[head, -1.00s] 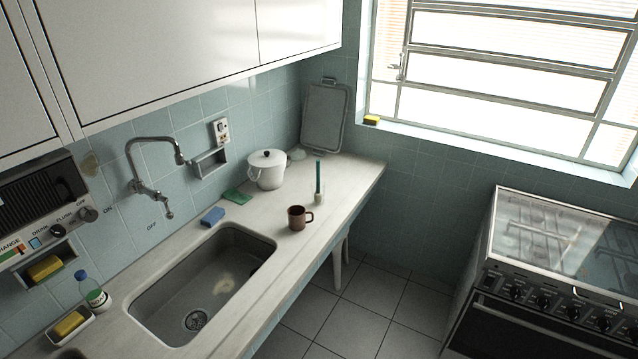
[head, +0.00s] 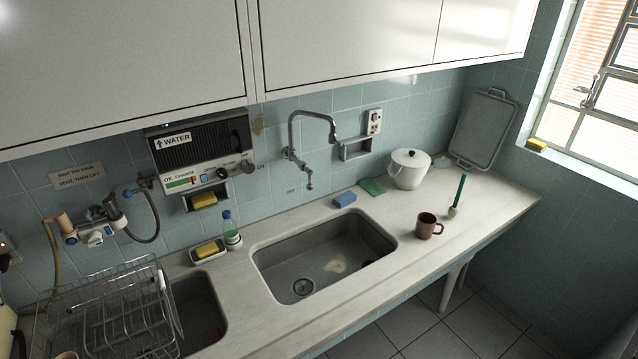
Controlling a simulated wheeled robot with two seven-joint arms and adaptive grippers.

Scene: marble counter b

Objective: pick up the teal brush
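Neither of my grippers shows in the head view.
A white lidded pot (head: 408,170) stands behind the brush, with a green cloth (head: 372,186) and blue sponge (head: 345,199) to its left. The sink (head: 325,262) lies left of the mug. A wire dish rack (head: 105,315) stands at the left end. Wall cabinets (head: 350,40) overhang the counter.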

